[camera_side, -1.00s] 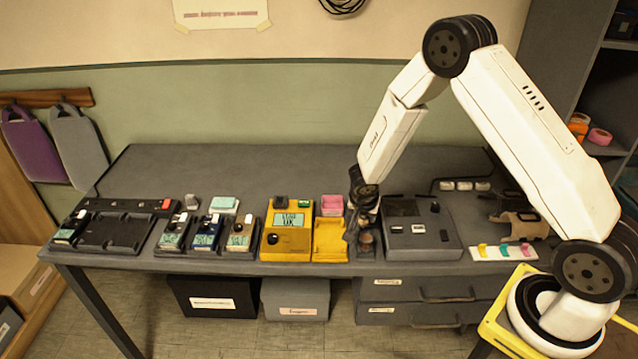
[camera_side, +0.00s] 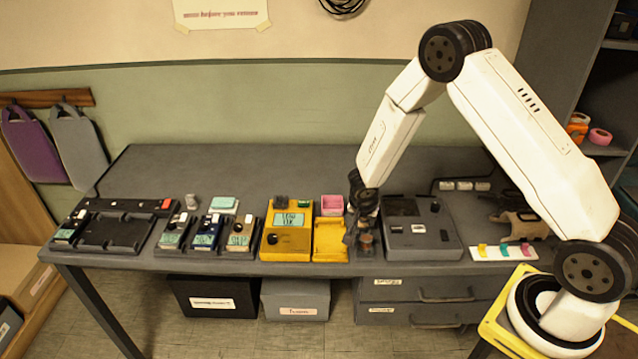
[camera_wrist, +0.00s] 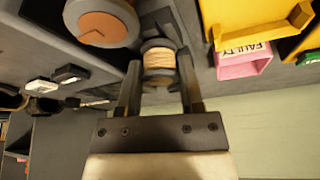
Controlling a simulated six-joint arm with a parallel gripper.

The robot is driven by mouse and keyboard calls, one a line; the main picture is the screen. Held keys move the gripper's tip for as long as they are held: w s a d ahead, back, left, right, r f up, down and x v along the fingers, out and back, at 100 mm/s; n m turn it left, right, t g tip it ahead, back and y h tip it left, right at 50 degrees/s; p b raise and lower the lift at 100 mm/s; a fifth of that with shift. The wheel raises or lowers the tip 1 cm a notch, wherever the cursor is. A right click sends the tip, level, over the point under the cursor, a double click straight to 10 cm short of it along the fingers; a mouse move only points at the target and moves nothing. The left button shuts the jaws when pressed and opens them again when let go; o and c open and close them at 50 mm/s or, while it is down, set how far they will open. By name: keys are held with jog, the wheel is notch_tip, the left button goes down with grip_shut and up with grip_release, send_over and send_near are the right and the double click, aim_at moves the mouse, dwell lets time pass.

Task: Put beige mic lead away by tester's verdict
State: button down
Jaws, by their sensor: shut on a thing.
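In the wrist view my gripper (camera_wrist: 159,75) is shut on a small spool wound with beige lead (camera_wrist: 158,58), one finger on each side of it. In the side view my gripper (camera_side: 362,228) is low over the bench, between the yellow tester and the grey device; the spool is hard to make out there. The yellow tester (camera_side: 276,242) has a lit screen (camera_side: 290,220) whose text I cannot read. A yellow tray (camera_side: 330,252) adjoins its right side. A pink box (camera_side: 332,203) stands behind the tray; in the wrist view the pink box (camera_wrist: 243,67) is labelled FAULTY.
A grey device (camera_side: 420,242) stands just right of my gripper. A round grey-and-orange object (camera_wrist: 100,22) is close beside the spool in the wrist view. Several small meters (camera_side: 206,236) sit in holders to the left. The bench's back left (camera_side: 200,165) is clear.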

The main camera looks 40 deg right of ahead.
jog(key=shift+f, duration=0.2)
jog(key=shift+c, duration=0.7)
grip_release()
jog(key=shift+r, duration=0.15)
jog(key=v, duration=0.7)
jog(key=shift+a+r, duration=0.2)
jog(key=shift+s, duration=0.15)
jog(key=s+a+r+n+y, duration=0.2)
jog(key=s+a+r+n, duration=0.1)
jog(key=s+r+n, duration=0.2)
jog(key=s+a+r+n+y, duration=0.1)
jog(key=s+a+r+n, duration=0.3)
jog(key=s+n, duration=0.3)
jog(key=shift+s+a+r+t+y, duration=0.35)
jog(key=shift+s+r, duration=0.35)
jog(key=shift+s, duration=0.5)
